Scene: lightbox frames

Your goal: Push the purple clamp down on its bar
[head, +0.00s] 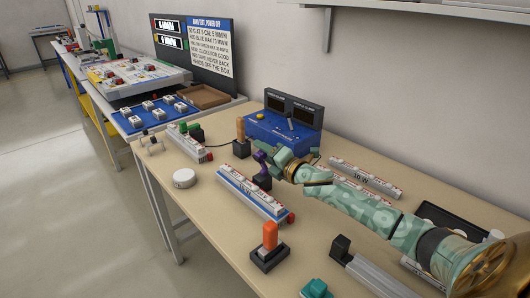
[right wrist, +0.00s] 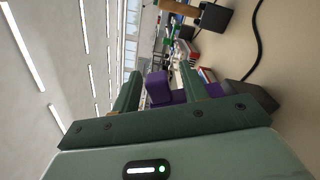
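The purple clamp (head: 263,171) stands on a small dark base at mid-table in the head view, in front of the blue box. Its purple part sticks up and looks bent or tilted toward the upper left. My right gripper (head: 277,160) reaches in from the right, with its fingers at the clamp's upper part. In the right wrist view, the purple part (right wrist: 160,88) shows between the two spread fingers of my right gripper (right wrist: 160,85). I cannot tell whether either finger touches it. The bar is not clearly made out. My left gripper is not in view.
A blue box with dark displays (head: 283,125) stands behind the clamp. A wooden-handled upright (head: 240,130) is left of it. A blue-white rail block (head: 250,194) and an orange-handled clamp (head: 270,236) lie nearer. A white disc (head: 184,178) sits near the left table edge.

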